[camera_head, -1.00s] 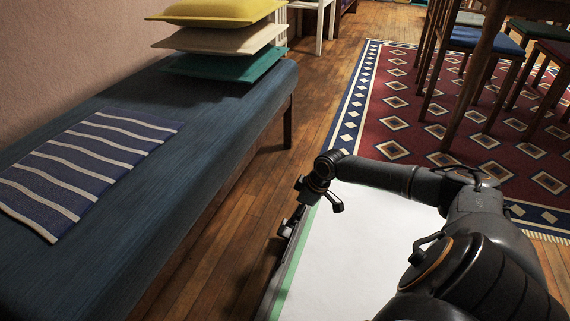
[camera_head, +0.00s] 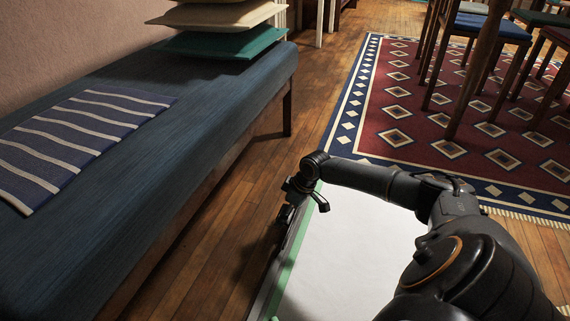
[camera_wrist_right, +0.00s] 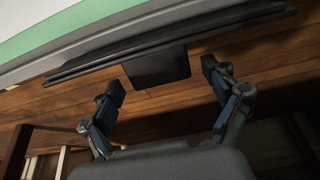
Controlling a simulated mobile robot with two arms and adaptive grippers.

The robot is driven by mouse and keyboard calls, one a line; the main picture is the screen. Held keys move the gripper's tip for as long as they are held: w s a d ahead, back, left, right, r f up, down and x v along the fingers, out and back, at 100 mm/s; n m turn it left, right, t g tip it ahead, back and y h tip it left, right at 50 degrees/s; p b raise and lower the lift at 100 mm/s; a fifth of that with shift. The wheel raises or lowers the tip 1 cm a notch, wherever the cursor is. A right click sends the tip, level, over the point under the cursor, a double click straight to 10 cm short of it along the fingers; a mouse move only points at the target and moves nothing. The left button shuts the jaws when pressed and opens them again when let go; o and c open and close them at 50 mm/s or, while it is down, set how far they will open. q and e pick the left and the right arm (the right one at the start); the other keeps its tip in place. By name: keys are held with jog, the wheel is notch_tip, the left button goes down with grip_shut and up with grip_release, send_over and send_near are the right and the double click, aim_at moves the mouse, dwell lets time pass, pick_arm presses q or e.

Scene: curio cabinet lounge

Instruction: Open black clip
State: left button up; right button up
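The black clip (camera_wrist_right: 180,50) is a long dark bar along the edge of a white board (camera_head: 350,255) with a green strip (camera_head: 290,268). A flat black tab (camera_wrist_right: 157,68) sticks out from the bar's middle. In the right wrist view my right gripper (camera_wrist_right: 162,80) is open, with one finger on each side of the tab and gaps between. In the head view my right arm reaches over the board, with the gripper (camera_head: 284,214) at its left edge, partly hidden by the wrist. My left gripper is not in view.
A blue bench (camera_head: 190,130) with a striped cloth (camera_head: 75,138) and stacked cushions (camera_head: 225,40) stands at left. Wooden floor (camera_head: 255,185) shows between bench and board. A patterned rug (camera_head: 430,110) with chairs (camera_head: 490,28) lies beyond the board.

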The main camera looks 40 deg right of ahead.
jog(key=c, duration=1)
jog(key=shift+r+p, duration=0.15)
jog(key=shift+p, duration=0.15)
jog(key=p, duration=0.2)
jog(key=w+g+p, duration=0.1)
jog(key=p, duration=0.2)
jog(key=shift+a+r+h+p, duration=0.2)
jog(key=shift+h+p, duration=0.1)
jog(key=shift+p, duration=0.05)
jog(key=shift+w+a+f+g+p, duration=0.15)
jog(key=shift+f+g+p, duration=0.15)
jog(key=shift+g, duration=0.1)
jog(key=shift+w+f+g+h, duration=0.15)
jog(key=shift+w+g+h, duration=0.05)
jog(key=shift+g+h, duration=0.1)
jog(key=shift+w+a+f+g+h, duration=0.2)
jog(key=shift+w+f+g+h, duration=0.15)
jog(key=shift+g, duration=0.25)
jog(key=shift+f+g+b, duration=0.15)
jog(key=shift+g+b, duration=0.15)
jog(key=shift+g, duration=0.1)
